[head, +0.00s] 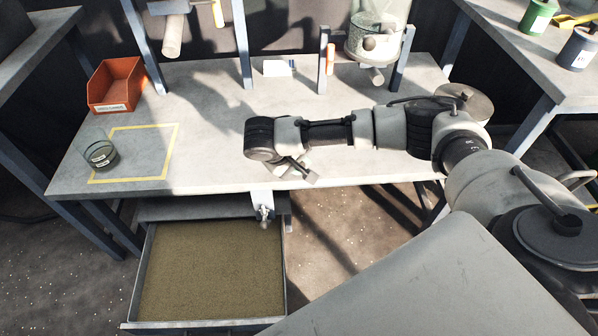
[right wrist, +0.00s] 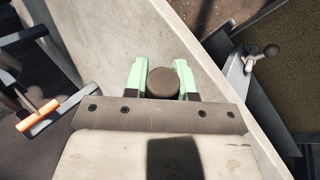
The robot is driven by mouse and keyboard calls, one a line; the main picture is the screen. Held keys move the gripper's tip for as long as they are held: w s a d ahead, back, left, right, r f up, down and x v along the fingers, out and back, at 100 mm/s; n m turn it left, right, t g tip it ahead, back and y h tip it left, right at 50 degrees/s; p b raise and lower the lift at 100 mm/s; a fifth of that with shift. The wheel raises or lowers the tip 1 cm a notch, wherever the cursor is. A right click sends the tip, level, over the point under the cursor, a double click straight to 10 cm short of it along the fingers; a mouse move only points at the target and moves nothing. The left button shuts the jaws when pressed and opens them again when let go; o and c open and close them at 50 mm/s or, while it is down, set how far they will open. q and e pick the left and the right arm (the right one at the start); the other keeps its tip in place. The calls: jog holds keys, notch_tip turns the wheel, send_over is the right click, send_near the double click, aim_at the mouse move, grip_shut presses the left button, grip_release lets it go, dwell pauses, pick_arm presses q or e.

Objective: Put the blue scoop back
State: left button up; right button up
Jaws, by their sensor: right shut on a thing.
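My right gripper (head: 300,172) is low over the front part of the grey table (head: 215,120), right of the yellow taped outline. In the right wrist view its green fingers (right wrist: 162,68) are closed on both sides of a dark round-ended thing (right wrist: 163,84). Only the rounded end of that thing shows, and I cannot tell whether it is part of the scoop. No blue scoop can be made out elsewhere. My left gripper is not in view.
An open drawer of sand-like material (head: 212,270) juts out below the table, with a latch (head: 263,212) above it. A glass dish (head: 101,155) sits at the yellow outline (head: 128,180). An orange bin (head: 116,84) stands at the back left. Posts (head: 322,62) rise at the back.

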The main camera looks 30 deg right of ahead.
aim_at(299, 180)
notch_tip(299, 180, down, 3)
jog(key=shift+b, duration=0.4)
jog(key=o, duration=0.9)
jog(key=shift+s+f, duration=0.1)
